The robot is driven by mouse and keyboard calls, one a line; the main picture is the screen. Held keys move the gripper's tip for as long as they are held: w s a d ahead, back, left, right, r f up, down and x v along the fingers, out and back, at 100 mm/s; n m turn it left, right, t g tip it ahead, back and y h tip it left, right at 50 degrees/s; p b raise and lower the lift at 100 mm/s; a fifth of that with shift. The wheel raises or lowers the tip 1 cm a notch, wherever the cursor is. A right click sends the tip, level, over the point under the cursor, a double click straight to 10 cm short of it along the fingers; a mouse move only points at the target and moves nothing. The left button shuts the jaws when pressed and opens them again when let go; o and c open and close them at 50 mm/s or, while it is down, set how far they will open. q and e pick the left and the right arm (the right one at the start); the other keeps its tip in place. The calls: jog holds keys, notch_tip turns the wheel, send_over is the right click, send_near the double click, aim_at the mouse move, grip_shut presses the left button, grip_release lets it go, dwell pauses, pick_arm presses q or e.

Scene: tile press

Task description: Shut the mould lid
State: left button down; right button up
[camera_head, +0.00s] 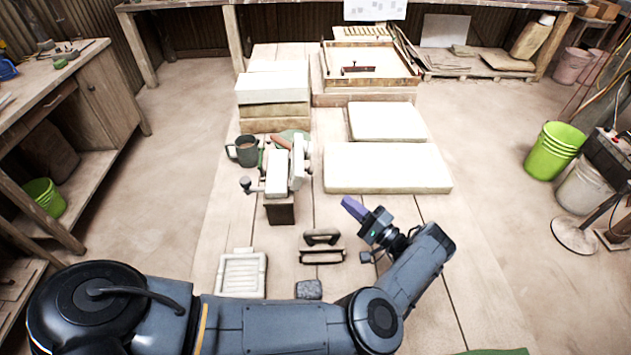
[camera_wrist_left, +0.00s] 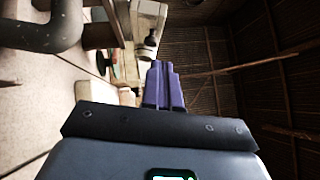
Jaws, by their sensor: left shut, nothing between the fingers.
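The tile press (camera_head: 275,180) stands on a dark brown block in the middle of the table, with a round dark knob at its left. A pale upright plate (camera_head: 298,160) at its right side looks like the mould lid, standing raised; its hinge is too small to make out. My left gripper (camera_head: 350,205) is to the right of the press and nearer me, apart from it, its purple fingers shut and empty. In the left wrist view the shut fingers (camera_wrist_left: 164,86) show with part of the press (camera_wrist_left: 146,22) beyond them. My right gripper is not in view.
A dark mug (camera_head: 243,151) stands left of the press. A large pale slab (camera_head: 388,169) lies behind my left gripper. A handled tool (camera_head: 322,240), a white tray (camera_head: 242,275) and a grey block (camera_head: 308,290) lie nearer me. Bare table shows right of my gripper.

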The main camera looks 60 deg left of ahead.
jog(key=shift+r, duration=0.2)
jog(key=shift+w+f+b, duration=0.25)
jog(key=shift+b, duration=0.05)
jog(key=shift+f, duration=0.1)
pick_arm(q)
jog(key=s+p+x, duration=0.2)
jog(key=p+x, duration=0.3)
jog(key=x, duration=0.6)
jog(key=shift+s+d+r, duration=0.15)
jog(key=shift+d+r, duration=0.15)
jog(key=shift+d, duration=0.05)
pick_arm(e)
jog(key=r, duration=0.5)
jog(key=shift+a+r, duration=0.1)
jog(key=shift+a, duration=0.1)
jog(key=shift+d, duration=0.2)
